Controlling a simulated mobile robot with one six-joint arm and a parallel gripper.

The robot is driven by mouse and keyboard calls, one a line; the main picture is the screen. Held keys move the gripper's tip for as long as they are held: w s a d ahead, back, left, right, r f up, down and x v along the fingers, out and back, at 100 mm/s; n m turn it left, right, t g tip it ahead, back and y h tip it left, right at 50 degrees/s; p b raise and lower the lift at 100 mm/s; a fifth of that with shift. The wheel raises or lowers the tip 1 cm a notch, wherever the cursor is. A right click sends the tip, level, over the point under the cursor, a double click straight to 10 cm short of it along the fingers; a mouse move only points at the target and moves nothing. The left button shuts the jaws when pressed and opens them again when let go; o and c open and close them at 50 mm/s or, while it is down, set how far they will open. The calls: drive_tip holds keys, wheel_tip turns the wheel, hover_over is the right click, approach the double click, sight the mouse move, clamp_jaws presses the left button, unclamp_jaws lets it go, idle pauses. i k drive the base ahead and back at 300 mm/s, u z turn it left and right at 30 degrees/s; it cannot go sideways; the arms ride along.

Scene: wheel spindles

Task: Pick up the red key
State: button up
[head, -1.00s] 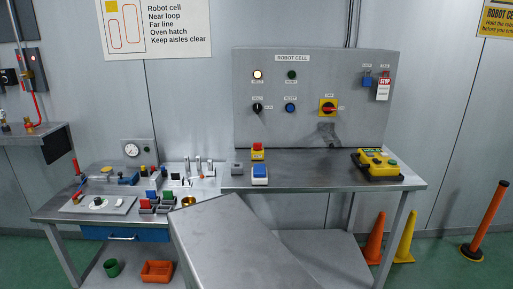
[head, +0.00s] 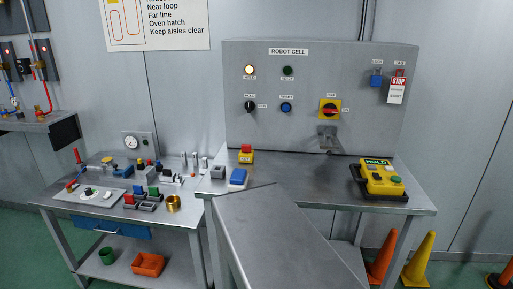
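I cannot make out a red key for certain. Small red items lie among the parts on the left bench (head: 55,196), too small to tell apart. A red block (head: 129,199) stands in a small grey holder there, and a red upright piece (head: 78,156) is at the back. On the grey control panel (head: 230,110) is a yellow switch with a red handle (head: 330,110). A blue padlock (head: 376,80) and a red tag (head: 398,89) hang at its upper right. My gripper is not in view.
A grey slab-like surface (head: 285,230) fills the lower middle. The right bench (head: 320,181) bears a yellow pendant (head: 382,178) and a red-topped yellow button box (head: 246,155). An orange cone (head: 382,256) and a yellow cone (head: 418,258) stand at the lower right.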

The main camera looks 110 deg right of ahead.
sight(247, 149)
drive_tip(key=u, duration=0.25)
drive_tip(key=k, duration=0.55)
drive_tip(key=z, duration=2.05)
drive_tip(key=i, duration=1)
drive_tip(key=z, duration=0.1)
drive_tip(key=k, duration=0.3)
